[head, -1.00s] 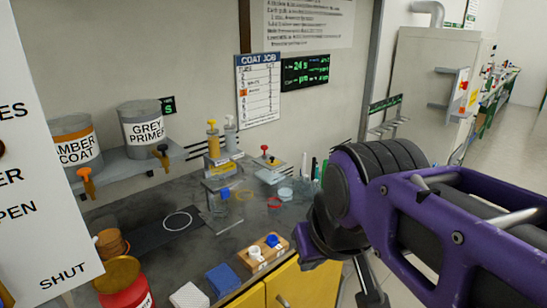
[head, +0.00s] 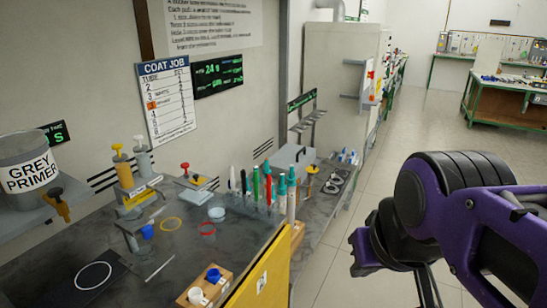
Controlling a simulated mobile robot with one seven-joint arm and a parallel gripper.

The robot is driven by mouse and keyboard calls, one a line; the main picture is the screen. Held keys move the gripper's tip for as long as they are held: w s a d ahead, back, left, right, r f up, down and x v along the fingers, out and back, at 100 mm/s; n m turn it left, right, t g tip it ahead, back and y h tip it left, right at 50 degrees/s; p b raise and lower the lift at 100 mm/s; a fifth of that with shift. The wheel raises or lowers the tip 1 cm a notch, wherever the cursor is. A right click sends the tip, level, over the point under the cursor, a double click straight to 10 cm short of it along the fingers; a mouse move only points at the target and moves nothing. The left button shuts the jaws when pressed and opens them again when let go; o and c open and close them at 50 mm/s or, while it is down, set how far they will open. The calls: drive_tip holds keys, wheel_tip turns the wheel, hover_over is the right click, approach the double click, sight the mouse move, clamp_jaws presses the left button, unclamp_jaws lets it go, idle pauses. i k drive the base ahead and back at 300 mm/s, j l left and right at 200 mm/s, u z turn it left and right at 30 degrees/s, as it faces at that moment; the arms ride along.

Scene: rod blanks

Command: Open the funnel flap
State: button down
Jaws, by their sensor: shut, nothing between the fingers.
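I cannot make out a funnel flap in the current head view. My purple and black arm fills the lower right, over the aisle floor. The end of my gripper (head: 428,288) shows only in part below the wrist, at the bottom edge. Its fingertips are hard to see. It is shut and holds nothing, and it is apart from the bench.
The dark bench (head: 180,258) on the left holds pump bottles, coloured rings, upright pens and a wooden block (head: 205,287). A grey primer pot (head: 27,172) stands on a shelf. A yellow panel (head: 262,280) fronts the bench. The aisle floor (head: 420,125) is clear.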

sight(313, 169)
drive_tip(key=i+l+z, duration=0.15)
drive_tip(key=i+l, duration=0.7)
drive_tip(key=i+z, duration=0.05)
drive_tip(key=i, duration=0.05)
